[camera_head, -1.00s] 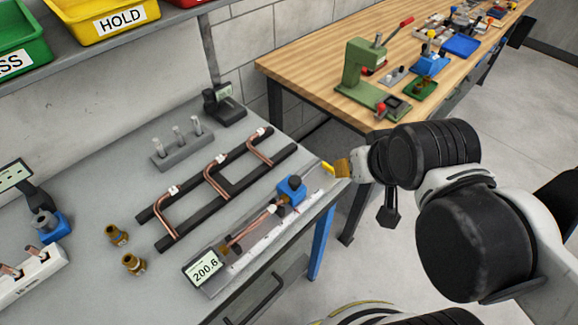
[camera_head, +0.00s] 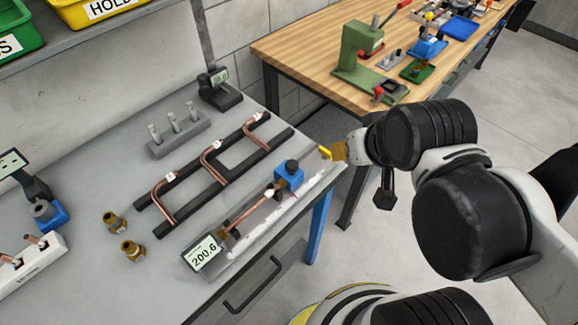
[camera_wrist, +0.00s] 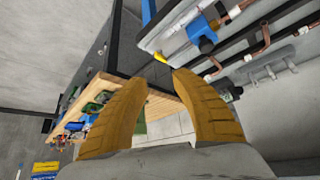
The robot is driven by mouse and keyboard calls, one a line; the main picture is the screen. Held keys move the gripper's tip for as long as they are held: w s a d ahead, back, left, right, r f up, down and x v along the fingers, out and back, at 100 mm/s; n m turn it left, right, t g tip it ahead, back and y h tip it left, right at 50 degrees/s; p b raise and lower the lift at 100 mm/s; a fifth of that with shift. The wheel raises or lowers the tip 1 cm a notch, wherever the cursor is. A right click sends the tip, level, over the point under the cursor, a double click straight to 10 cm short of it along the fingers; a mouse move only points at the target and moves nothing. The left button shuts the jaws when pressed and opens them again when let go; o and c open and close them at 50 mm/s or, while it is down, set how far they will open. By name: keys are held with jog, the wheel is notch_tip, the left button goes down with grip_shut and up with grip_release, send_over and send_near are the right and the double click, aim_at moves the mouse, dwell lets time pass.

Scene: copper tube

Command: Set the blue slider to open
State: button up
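The blue slider (camera_head: 289,175), a block with a dark knob on top, sits on the grey measuring rail near its right end. It also shows in the wrist view (camera_wrist: 203,38). A copper tube (camera_head: 252,206) lies along the rail toward the display (camera_head: 203,253), which reads 200.6. A small yellow piece (camera_head: 325,152) is at the rail's right end and also appears in the wrist view (camera_wrist: 160,57). My gripper (camera_head: 341,151) is close to this yellow piece, right of the slider and apart from it. In the wrist view its fingers (camera_wrist: 160,78) are parted with nothing between them.
A black rack (camera_head: 230,165) with bent copper tubes lies behind the rail. A wooden bench (camera_head: 312,50) with a green press (camera_head: 357,55) is beyond. Open floor lies right of the grey table.

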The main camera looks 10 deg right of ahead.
jog(key=o, duration=0.4)
jog(key=shift+r, duration=0.1)
jog(key=shift+o, duration=0.2)
jog(key=n+g+p, duration=0.7)
jog(key=n+p, duration=0.1)
jog(key=n, duration=0.8)
send_over(292, 164)
notch_tip(292, 164, down, 11)
jog(key=b, duration=0.4)
jog(key=shift+r, duration=0.1)
grip_shut()
